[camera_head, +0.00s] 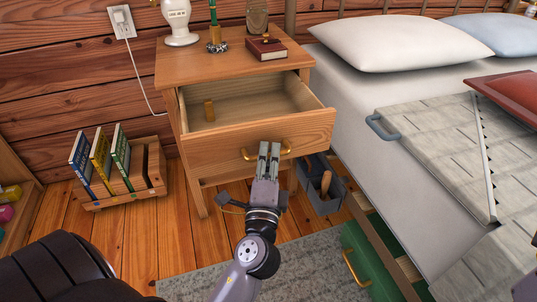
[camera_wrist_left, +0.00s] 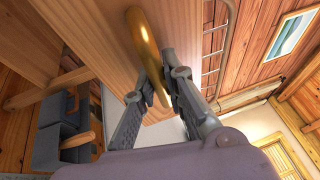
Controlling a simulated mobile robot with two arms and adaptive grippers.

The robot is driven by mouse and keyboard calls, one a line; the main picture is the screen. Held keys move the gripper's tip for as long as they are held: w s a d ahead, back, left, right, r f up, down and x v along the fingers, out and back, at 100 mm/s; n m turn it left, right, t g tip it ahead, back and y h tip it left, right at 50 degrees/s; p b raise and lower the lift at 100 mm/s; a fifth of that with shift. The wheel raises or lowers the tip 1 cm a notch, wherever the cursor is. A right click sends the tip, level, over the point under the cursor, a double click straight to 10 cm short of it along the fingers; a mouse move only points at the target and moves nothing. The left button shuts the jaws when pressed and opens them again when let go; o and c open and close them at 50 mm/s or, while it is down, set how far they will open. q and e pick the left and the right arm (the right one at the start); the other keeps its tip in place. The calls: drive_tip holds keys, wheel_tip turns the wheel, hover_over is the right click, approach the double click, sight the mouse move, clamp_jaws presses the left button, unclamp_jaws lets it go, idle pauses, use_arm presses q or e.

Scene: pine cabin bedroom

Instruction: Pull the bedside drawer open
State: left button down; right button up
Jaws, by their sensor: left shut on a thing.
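The wooden bedside table (camera_head: 235,62) stands against the wall beside the bed. A brass bar handle (camera_head: 249,155) is on the drawer front. My left gripper (camera_head: 269,150) is shut on the handle near its middle. In the left wrist view the handle (camera_wrist_left: 146,48) passes between the fingers, close to the wooden front. My right gripper is not in view.
A lamp base (camera_head: 178,22) and a red book (camera_head: 266,48) stand on the tabletop. A grey caddy (camera_head: 325,197) is below right of the drawer. The bed (camera_head: 350,115) borders the right. A book rack (camera_head: 120,178) is on the floor at left.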

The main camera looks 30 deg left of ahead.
use_arm(q)
drive_tip(key=c, duration=1.6)
unclamp_jaws()
drive_tip(key=shift+c, duration=0.2)
drive_tip(key=shift+s, duration=0.1)
drive_tip(key=v, duration=1.2)
drive_tip(key=shift+f, duration=0.15)
